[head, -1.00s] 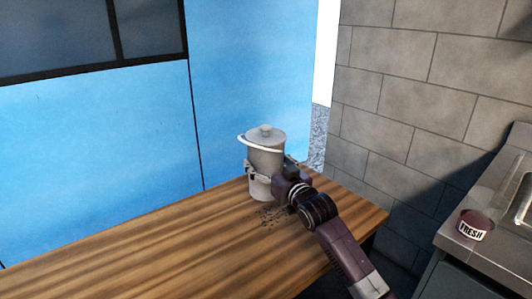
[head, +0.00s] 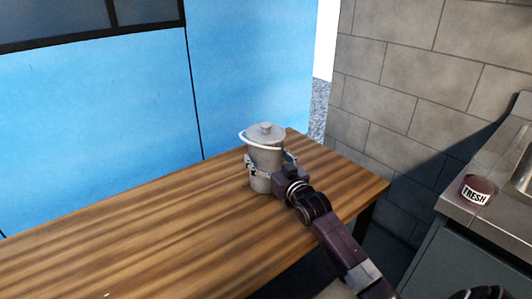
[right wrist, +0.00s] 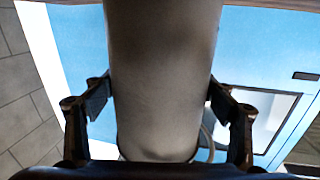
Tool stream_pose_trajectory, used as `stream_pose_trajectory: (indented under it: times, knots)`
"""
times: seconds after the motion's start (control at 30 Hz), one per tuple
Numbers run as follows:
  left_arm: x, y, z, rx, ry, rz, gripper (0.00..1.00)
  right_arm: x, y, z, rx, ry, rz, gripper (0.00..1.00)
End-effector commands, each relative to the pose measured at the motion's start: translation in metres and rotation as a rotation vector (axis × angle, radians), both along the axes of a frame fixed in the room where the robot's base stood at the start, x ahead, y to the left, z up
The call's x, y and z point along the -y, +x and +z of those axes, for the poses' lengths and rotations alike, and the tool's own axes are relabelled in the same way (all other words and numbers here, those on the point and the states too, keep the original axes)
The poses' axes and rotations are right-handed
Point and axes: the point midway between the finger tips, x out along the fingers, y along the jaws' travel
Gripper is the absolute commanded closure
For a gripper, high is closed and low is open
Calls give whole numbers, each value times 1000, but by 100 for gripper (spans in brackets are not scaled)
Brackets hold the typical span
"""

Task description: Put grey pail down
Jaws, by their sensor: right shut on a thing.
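The grey pail (head: 265,156) has a knobbed lid and a white handle ring. It is upright at the far side of the wooden table (head: 150,240), and its base looks at or just above the tabletop; I cannot tell if it touches. My right gripper (head: 271,172) is shut on the pail's side, one finger on each side. In the right wrist view the pail (right wrist: 163,80) fills the middle between the two fingers (right wrist: 160,95), and its base is out of frame. My left gripper is not in view.
A blue wall (head: 90,140) stands behind the table and a grey block wall (head: 420,70) to the right. A metal counter (head: 455,207) at the right holds a dark red tin labelled FRESH (head: 477,189). The tabletop left of the pail is clear.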

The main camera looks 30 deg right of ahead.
Motion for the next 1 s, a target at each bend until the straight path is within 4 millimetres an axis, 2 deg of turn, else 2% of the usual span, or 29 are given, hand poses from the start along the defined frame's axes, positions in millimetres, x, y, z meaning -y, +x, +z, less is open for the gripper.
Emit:
stream_pose_trajectory:
  times: [0.03,0.27,0.3,0.43,0.73,0.87,1.0]
  knots:
    - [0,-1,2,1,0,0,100,1,1,13,31,-4,1,80]
    - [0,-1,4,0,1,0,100,1,1,11,28,-3,0,80]
    - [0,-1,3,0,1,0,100,0,0,-5,-4,2,-1,20]
    - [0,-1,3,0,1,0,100,0,0,-4,-3,2,-1,6]
    - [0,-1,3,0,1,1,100,0,0,-3,-1,2,-1,5]
    - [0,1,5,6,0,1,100,-1,-7,-3,-2,2,-1,5]
    - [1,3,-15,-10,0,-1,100,-3,-27,-3,-3,2,0,5]
